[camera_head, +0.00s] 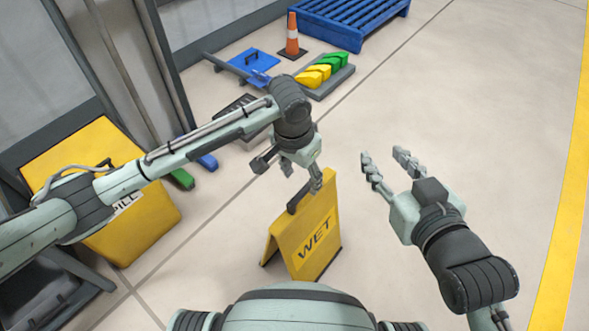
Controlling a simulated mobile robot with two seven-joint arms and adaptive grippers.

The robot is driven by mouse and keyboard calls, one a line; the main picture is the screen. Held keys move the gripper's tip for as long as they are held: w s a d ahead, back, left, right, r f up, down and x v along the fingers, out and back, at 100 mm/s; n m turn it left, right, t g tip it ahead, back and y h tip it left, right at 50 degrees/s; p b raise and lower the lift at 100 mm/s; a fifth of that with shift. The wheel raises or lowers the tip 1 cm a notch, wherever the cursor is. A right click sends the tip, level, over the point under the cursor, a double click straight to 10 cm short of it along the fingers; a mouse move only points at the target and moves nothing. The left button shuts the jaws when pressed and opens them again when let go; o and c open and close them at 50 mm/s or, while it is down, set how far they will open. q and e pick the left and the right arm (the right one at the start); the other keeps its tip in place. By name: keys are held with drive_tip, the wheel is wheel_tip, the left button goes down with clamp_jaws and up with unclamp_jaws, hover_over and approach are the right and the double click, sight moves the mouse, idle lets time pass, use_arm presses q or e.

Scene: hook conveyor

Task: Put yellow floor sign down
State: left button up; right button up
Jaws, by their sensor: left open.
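The yellow floor sign (312,247) with "WET" on its face stands upright on the floor in front of me, its two panels spread apart at the bottom. It has a dark handle (298,198) on top. My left gripper (287,172) is open just above the sign, with one finger close to the handle. I cannot tell whether that finger touches it. My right gripper (384,162) is open and empty, to the right of the sign and clear of it.
A yellow spill box (150,225) stands at the left under my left arm. A tray (322,78) of yellow and green pieces, an orange cone (292,38) and a blue pallet (345,28) are farther back. The floor at the right is clear up to a yellow line (566,200).

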use_arm(q)
drive_tip(key=s+d+r+t+h, duration=0.4)
drive_tip(key=d+h, duration=0.2)
drive_tip(key=d, duration=0.1)
drive_tip(key=s+a+r+n+t+y, duration=0.1)
drive_tip(key=a+r+t, duration=0.3)
drive_tip(key=a, duration=0.5)
drive_tip(key=s+a+r+n+t+y, duration=0.1)
drive_tip(key=a+r+t, duration=0.3)
drive_tip(key=a, duration=0.6)
drive_tip(key=shift+a+r+n+t+y, duration=0.15)
drive_tip(key=shift+r+n+t+y, duration=0.15)
drive_tip(key=shift+r+n+y, duration=0.5)
drive_tip(key=shift+f, duration=0.1)
drive_tip(key=shift+c, duration=0.2)
